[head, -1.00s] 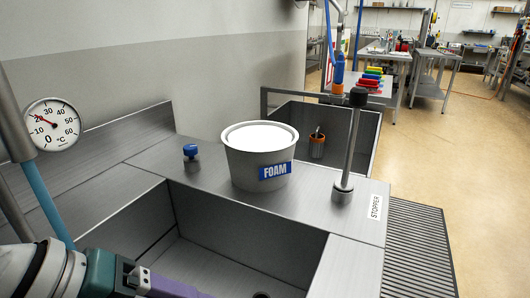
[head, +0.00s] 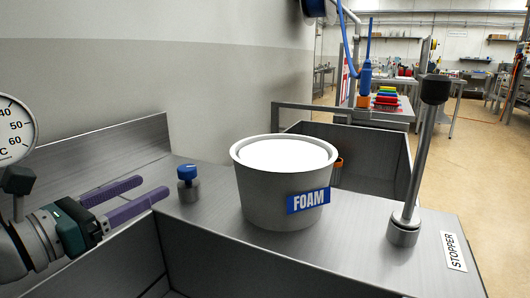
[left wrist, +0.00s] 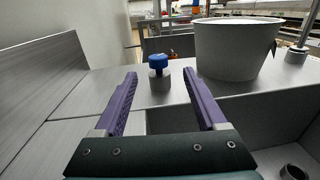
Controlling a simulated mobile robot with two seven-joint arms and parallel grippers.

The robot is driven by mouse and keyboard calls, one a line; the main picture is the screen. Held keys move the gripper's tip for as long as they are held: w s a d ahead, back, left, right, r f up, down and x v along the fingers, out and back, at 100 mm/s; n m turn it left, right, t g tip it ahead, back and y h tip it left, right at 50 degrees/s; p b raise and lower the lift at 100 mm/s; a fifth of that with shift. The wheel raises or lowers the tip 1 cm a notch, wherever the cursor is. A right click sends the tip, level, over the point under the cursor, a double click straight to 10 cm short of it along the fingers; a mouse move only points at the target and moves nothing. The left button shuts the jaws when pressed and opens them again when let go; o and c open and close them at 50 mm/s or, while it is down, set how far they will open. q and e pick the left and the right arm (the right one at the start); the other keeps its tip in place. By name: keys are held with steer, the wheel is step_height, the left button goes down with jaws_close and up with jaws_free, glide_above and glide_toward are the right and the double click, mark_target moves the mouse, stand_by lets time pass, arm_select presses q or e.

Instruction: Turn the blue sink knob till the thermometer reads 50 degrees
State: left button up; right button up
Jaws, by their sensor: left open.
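The blue sink knob (head: 188,172) sits on a short grey metal base on the sink's top ledge, left of the foam bucket. It also shows in the left wrist view (left wrist: 158,62), beyond and between my finger tips. My left gripper (head: 160,190) is open and empty, its purple fingers pointing at the knob from the left with a gap before it. The left gripper also shows in the left wrist view (left wrist: 160,82). The thermometer dial (head: 14,128) is cut off at the left edge; marks 40, 50 and 60 show, but its needle does not. My right gripper is not in view.
A grey bucket (head: 262,195) labelled FOAM stands right of the knob. A tall stopper lever (head: 420,160) with a black top rises at the right. The sink basin opens in front, and a sloping metal backsplash (head: 100,160) stands behind.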

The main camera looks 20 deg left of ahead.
mark_target(180, 172)
arm_select(q)
steer(key=w, duration=0.3)
steer(key=w+d+b, duration=0.1)
steer(key=w, duration=0.2)
steer(key=w+b, duration=0.1)
steer(key=w, duration=0.2)
steer(key=shift+w+d+f, duration=0.15)
steer(key=shift+w, duration=0.05)
steer(key=shift+w+d, duration=0.1)
steer(key=shift+w, duration=0.4)
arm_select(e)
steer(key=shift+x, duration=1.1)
arm_select(q)
steer(key=shift+c, duration=0.2)
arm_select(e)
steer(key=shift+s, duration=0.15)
arm_select(q)
jaws_close()
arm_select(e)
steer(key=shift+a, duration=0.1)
